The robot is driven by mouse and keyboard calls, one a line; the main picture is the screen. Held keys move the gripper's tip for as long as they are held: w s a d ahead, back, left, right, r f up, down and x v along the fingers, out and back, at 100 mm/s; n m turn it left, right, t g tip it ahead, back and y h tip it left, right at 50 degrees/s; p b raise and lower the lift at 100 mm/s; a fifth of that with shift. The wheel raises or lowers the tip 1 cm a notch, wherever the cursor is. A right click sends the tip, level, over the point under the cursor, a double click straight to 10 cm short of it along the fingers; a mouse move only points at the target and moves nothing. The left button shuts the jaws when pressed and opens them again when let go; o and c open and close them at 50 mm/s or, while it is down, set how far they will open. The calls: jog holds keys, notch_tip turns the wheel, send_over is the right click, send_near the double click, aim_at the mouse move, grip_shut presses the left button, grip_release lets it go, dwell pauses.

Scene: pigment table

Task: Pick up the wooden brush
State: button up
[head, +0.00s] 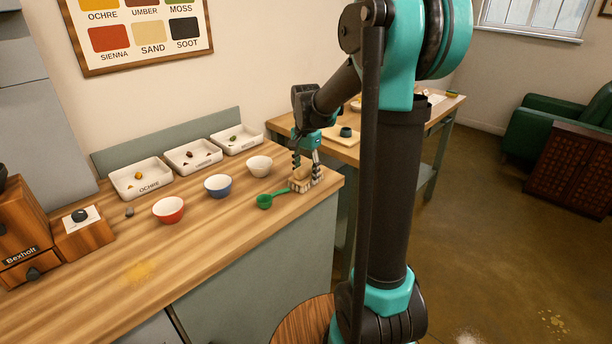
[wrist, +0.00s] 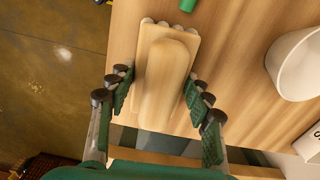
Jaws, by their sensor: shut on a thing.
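The wooden brush (wrist: 165,75) has a pale wooden body with a raised rounded grip and light bristles just showing at its far end. In the head view the brush (head: 300,182) is at the right end of the wooden counter, beside the green scoop. My gripper (head: 305,172) reaches down over it from above. In the wrist view my gripper's (wrist: 158,92) two dark green padded fingers stand on either side of the brush and are shut on it. I cannot tell whether the brush touches the counter.
A green scoop (head: 265,201) lies left of the brush. A white bowl (head: 260,166), blue bowl (head: 218,186) and red bowl (head: 168,210) stand further left. White trays (head: 141,190) line the wall. The counter's front edge (head: 290,228) is close. The front middle is clear except yellow powder (head: 140,272).

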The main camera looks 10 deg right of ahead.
aim_at(306, 165)
jog(key=shift+r, duration=0.1)
notch_tip(306, 165, up, 20)
dwell(0.5)
